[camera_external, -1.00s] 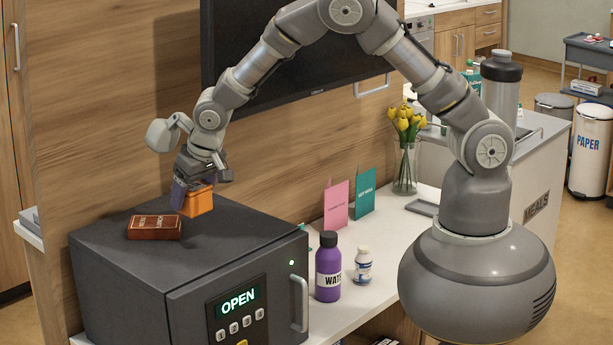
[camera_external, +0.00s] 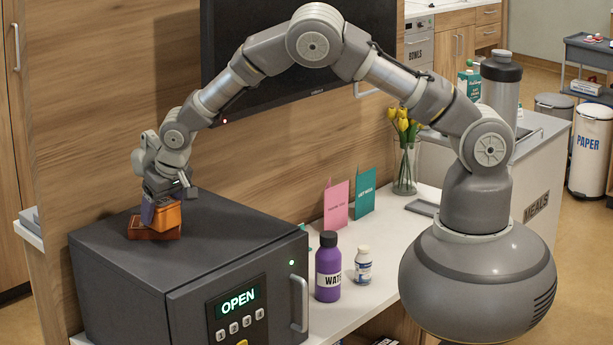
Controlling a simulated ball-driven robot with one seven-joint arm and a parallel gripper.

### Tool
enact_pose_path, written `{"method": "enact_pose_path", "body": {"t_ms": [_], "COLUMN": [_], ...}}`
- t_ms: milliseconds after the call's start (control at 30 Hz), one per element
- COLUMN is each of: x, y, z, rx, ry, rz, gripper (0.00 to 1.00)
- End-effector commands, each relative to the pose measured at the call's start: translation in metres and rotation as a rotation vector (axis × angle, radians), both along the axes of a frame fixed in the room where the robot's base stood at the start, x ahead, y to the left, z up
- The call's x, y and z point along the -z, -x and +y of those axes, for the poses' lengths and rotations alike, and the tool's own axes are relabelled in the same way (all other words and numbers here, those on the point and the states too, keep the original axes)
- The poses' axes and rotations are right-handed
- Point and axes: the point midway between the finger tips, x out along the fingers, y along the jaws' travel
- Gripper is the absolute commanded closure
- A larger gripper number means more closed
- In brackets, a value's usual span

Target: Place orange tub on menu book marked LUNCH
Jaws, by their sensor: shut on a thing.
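My gripper (camera_external: 160,208) is shut on the orange tub (camera_external: 168,217), with its fingers around the tub's sides. The tub is over the brown menu book (camera_external: 141,232), which lies flat on top of the dark grey safe (camera_external: 218,237). The tub's underside looks very close to the book or touching it; I cannot tell which. The tub and gripper hide most of the book's cover and its lettering now.
The safe has a green OPEN display (camera_external: 238,301) and a handle at its front. A purple water bottle (camera_external: 328,268), a small white bottle (camera_external: 363,265), pink (camera_external: 336,207) and green (camera_external: 365,192) cards and a flower vase (camera_external: 404,168) stand on the white counter. A wood panel rises behind.

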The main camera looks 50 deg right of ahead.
Motion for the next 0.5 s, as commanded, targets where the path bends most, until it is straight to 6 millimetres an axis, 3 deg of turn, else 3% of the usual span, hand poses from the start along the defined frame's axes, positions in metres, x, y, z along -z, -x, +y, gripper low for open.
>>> {"method": "enact_pose_path", "body": {"t_ms": [33,67,133,500], "x": [0.0032,0.0024,0.0018,-0.0036], "y": [0.0,0.0002,0.0001,0.0002], "z": [0.0001,0.0,0.0,0.0], "rx": [0.0,0.0,0.0,0.0], "ry": [0.0,0.0,0.0,0.0], "rz": [0.0,0.0,0.0,0.0], "gripper": [0.64,0.21,0.05,0.02]}}
